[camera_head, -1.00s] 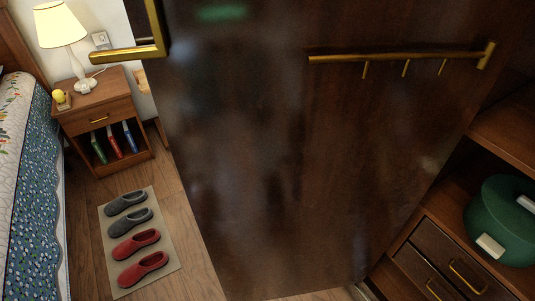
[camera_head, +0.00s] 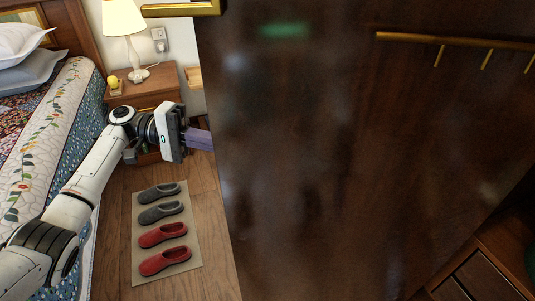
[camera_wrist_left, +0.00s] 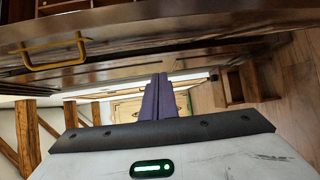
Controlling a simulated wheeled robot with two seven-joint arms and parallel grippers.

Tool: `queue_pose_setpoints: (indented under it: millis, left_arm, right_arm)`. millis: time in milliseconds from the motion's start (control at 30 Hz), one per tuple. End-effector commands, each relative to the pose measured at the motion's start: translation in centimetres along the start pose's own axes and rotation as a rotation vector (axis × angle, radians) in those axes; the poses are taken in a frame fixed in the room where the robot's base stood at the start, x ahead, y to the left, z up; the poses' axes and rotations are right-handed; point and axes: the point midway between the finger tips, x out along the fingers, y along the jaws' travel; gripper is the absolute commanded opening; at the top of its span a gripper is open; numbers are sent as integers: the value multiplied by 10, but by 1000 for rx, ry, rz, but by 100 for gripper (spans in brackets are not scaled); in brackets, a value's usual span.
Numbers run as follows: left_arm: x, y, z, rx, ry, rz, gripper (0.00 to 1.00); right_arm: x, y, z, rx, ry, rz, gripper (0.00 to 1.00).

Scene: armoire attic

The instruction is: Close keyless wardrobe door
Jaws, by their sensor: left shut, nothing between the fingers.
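The dark brown wardrobe door (camera_head: 340,170) stands open and fills the middle and right of the head view. A brass handle (camera_head: 180,9) sticks out past its upper left edge, and a brass rail with hooks (camera_head: 455,41) is on its face. My left gripper (camera_head: 208,140) is shut and empty, its purple fingers at the door's left edge. I cannot tell whether the tips touch the door or pass behind it. In the left wrist view, the shut fingers (camera_wrist_left: 159,85) point toward a dark panel with a brass handle (camera_wrist_left: 55,50). My right gripper is not in view.
A nightstand (camera_head: 165,80) with a lamp (camera_head: 124,22) stands behind my left arm. A mat (camera_head: 194,210) with grey and red slippers lies on the floor. The bed (camera_head: 30,150) is at the left. Wardrobe drawers (camera_head: 485,275) show at the lower right.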

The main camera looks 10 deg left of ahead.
Motion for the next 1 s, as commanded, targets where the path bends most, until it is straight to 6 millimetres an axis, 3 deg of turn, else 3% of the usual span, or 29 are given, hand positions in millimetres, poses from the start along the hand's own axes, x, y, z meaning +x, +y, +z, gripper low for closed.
queue_pose_setpoints:
  millis: [33, 100, 200, 367, 700, 1000]
  left_arm:
    - [-7, 18, 1, 15, -24, 38, 0]
    - [-13, 34, 4, 30, -51, 75, 0]
    - [-12, 44, 7, 37, -69, 98, 0]
    - [9, 49, 10, 40, -73, 102, 0]
    - [83, 55, 15, 39, -71, 101, 0]
    - [89, 54, 47, 39, -68, 99, 0]
  right_arm:
    - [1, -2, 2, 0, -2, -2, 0]
    - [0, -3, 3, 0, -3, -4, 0]
    - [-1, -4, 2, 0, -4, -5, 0]
    - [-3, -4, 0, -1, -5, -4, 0]
    - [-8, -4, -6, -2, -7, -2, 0]
    - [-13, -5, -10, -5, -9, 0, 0]
